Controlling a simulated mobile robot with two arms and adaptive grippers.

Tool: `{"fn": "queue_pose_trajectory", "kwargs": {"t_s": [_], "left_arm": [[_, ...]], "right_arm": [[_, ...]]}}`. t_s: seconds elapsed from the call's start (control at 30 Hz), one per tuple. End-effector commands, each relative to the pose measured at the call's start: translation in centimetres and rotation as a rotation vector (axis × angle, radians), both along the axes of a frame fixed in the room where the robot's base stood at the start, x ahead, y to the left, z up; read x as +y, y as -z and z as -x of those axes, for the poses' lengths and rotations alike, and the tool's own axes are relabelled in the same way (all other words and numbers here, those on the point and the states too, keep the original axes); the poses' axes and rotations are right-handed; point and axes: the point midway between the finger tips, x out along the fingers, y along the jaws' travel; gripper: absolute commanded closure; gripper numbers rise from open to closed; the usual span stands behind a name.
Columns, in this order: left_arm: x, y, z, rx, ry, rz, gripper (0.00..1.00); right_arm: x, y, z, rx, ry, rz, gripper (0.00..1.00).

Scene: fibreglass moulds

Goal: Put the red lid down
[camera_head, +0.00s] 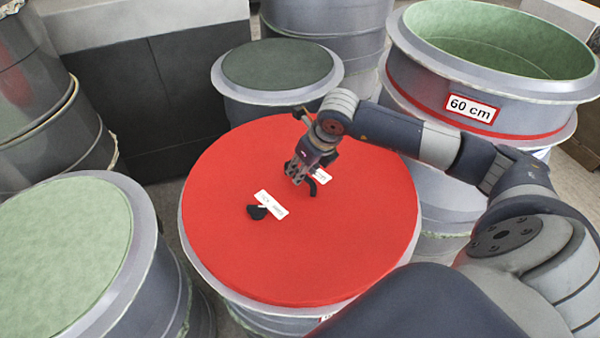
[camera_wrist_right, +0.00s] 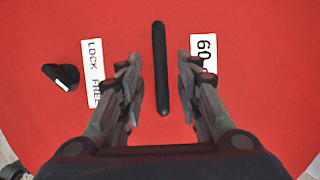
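The red lid (camera_head: 300,245) lies flat on top of a round grey mould in the middle of the head view and fills most of the right wrist view (camera_wrist_right: 240,25). A black bar handle (camera_wrist_right: 160,70) stands out on the lid, with a LOCK FREE label (camera_wrist_right: 92,72) and a black knob (camera_wrist_right: 61,77) to its left. My right gripper (camera_head: 300,178) is over the handle. In the right wrist view its fingers (camera_wrist_right: 160,90) are open, one on each side of the handle, with gaps between. I cannot tell its exact height above the lid. My left gripper is not in view.
A large open mould marked 60 cm (camera_head: 472,108) stands at the back right, with a red band around it. A green-topped mould (camera_head: 60,255) is at the front left and a dark-topped one (camera_head: 278,65) behind the lid. Little free floor shows.

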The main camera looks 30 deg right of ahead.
Motion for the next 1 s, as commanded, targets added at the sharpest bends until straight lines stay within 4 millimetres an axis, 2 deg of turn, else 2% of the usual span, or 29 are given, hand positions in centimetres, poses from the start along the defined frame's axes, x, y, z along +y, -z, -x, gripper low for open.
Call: {"fn": "queue_pose_trajectory", "kwargs": {"t_s": [0.2,0.4,0.6,1.0], "left_arm": [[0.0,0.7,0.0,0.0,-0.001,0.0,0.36],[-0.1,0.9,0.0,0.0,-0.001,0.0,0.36],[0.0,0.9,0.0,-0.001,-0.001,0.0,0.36],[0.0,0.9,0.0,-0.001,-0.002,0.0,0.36]], "right_arm": [[-0.4,-4.5,1.8,-0.005,0.0,0.004,0.68],[-0.5,-7.2,2.9,-0.002,0.0,0.003,0.68],[-0.6,-8.1,3.3,0.0,-0.001,0.001,0.68],[-0.6,-8.1,3.3,0.0,0.0,0.001,0.68]]}}
